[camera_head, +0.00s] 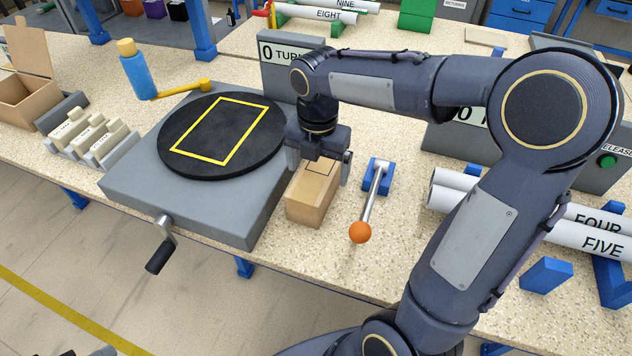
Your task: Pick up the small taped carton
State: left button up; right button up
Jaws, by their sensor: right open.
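The small taped carton (309,203) is a brown box standing on the speckled bench, just right of the grey turntable base. My right gripper (318,167) is over the carton's far end, pointing down. Its jaws are open, with one finger on the left side and one on the right side of the carton. I cannot tell whether the fingers touch it. The gripper body hides part of the carton's far end. My left gripper is not in view.
A black turntable (200,160) with a yellow outlined rectangle lies left of the carton. A lever with an orange knob (360,232) stands close on the right. White tubes (600,240) lie further right. A blue bottle (135,72) and an open box (25,95) are at left.

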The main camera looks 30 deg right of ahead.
notch_tip(320, 180, down, 5)
jog(key=shift+w+r, duration=0.1)
jog(key=c, duration=1.2)
jog(key=shift+r, duration=0.1)
jog(key=shift+c, duration=0.7)
jog(key=shift+r, duration=0.1)
